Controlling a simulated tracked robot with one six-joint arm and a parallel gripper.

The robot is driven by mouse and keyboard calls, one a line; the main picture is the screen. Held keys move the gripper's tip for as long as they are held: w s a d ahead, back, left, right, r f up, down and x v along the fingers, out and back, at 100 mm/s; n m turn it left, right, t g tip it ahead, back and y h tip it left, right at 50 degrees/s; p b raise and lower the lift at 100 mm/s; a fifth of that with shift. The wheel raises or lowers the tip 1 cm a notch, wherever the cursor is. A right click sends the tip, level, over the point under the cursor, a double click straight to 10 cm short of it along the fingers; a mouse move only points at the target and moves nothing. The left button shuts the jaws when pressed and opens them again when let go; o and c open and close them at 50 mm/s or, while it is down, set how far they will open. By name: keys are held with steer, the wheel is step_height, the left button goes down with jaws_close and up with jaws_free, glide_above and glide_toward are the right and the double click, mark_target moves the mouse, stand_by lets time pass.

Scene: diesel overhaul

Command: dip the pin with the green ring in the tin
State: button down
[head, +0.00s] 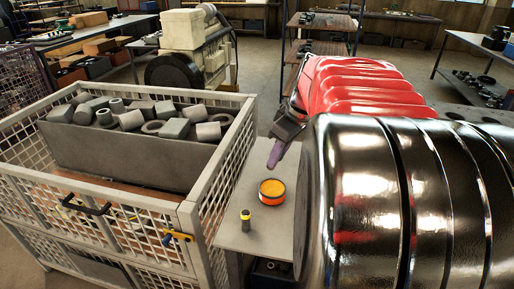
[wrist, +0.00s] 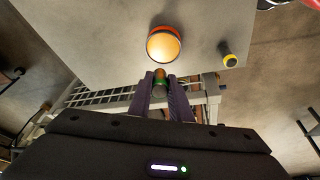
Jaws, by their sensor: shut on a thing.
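My gripper (head: 274,162) is above and behind the tin in the head view, fingers pointing down. In the wrist view my gripper (wrist: 166,82) is shut on the pin with the green ring (wrist: 160,86), just below the tin in the picture and apart from it. The pin's lower part is hidden between the fingers. In the head view I cannot make out the pin.
A pin with a yellow ring (head: 246,221) stands on the grey table (head: 234,236) near the tin. A mesh crate (head: 188,222) with a bin of metal parts is close on the left. A large glossy black cylindrical body (head: 365,190) closes off the right.

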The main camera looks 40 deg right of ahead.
steer(key=shift+d+f, duration=0.1)
steer(key=shift+f, duration=2.9)
steer(key=shift+s+f, duration=0.1)
steer(key=shift+f, duration=0.65)
stand_by(0.7)
steer(key=shift+r, duration=3.65)
